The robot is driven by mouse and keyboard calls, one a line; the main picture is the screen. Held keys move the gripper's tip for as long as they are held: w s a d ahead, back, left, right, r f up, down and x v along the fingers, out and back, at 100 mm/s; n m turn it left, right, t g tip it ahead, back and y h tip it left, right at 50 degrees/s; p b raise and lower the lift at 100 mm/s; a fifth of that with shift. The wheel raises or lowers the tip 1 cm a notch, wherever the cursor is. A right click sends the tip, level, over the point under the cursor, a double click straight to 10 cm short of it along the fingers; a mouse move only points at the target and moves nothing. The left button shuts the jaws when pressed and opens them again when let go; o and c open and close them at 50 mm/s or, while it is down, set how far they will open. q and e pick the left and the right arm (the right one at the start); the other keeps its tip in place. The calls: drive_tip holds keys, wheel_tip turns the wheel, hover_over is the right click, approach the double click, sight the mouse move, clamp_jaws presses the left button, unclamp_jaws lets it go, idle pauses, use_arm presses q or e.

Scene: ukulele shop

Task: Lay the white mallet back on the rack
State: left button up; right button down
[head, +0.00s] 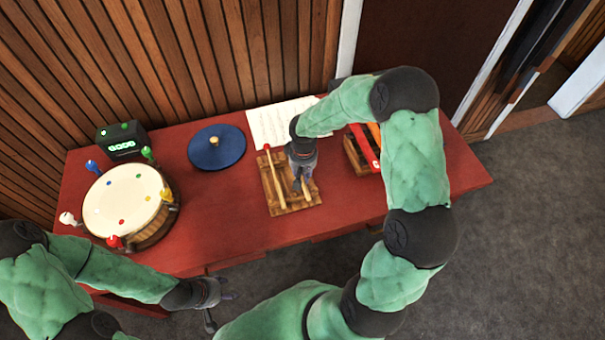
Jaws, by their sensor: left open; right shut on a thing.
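The wooden rack (275,200) lies on the middle of the red table. A mallet with a red head (274,172) lies along its left side. My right gripper (302,187) reaches down over the right part of the rack and is shut on a pale mallet stick (307,195). This stick lines up roughly with the red mallet; its head is hidden behind the gripper, and I cannot tell whether it touches the rack. My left gripper (222,308) is open and empty, low in front of the table's front edge.
A drum (122,200) with coloured pegs stands at the left, with a small black box (122,142) behind it. A blue disc (217,147) and a paper sheet (265,125) lie behind the rack. A coloured xylophone (361,150) is partly hidden by my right arm.

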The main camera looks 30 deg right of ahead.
drive_tip(key=shift+f, duration=0.15)
drive_tip(key=c, duration=1.1)
unclamp_jaws()
wheel_tip(320, 180, up, 12)
